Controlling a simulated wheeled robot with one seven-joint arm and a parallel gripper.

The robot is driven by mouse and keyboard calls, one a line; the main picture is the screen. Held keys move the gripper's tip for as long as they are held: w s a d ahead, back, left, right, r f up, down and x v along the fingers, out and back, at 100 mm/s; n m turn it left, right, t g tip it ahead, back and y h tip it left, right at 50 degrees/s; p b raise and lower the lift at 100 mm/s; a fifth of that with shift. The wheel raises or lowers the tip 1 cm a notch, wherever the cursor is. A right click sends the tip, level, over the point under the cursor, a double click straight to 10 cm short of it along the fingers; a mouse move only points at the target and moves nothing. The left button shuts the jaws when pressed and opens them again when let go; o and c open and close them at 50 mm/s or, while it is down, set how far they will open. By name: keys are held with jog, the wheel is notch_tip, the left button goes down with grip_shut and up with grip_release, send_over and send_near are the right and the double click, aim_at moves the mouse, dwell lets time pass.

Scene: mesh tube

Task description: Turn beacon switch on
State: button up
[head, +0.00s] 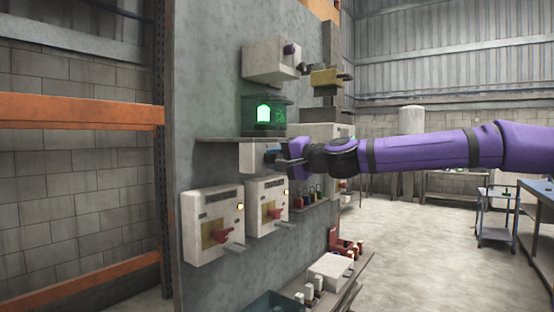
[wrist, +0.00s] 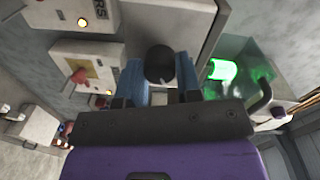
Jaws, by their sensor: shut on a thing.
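The green beacon (head: 264,114) is lit inside a dark-edged clear case on a shelf on the wall panel. Its bright green light (wrist: 222,69) also shows at the right in the wrist view. A pale switch box (head: 251,158) is just below the shelf. My gripper (head: 274,156) is at the front of this box. In the wrist view my blue fingers (wrist: 161,80) are shut on a dark round knob (wrist: 159,63), one on each side. In the head view the gripper hides the knob, and its exact turn angle is hard to tell.
Two boxes with red handles, a left one (head: 212,225) and a right one (head: 266,208), are below the shelf (head: 225,141). Another box with a knob (head: 271,60) is above the beacon. A lower ledge holds small items. Open floor (head: 420,240) is at right.

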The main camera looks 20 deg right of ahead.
jog(key=o, duration=0.9)
jog(key=shift+o, duration=0.2)
jog(key=shift+s+d, duration=0.1)
jog(key=v, duration=1)
jog(key=shift+s+d, duration=0.15)
jog(key=shift+s, duration=0.1)
jog(key=shift+s, duration=0.1)
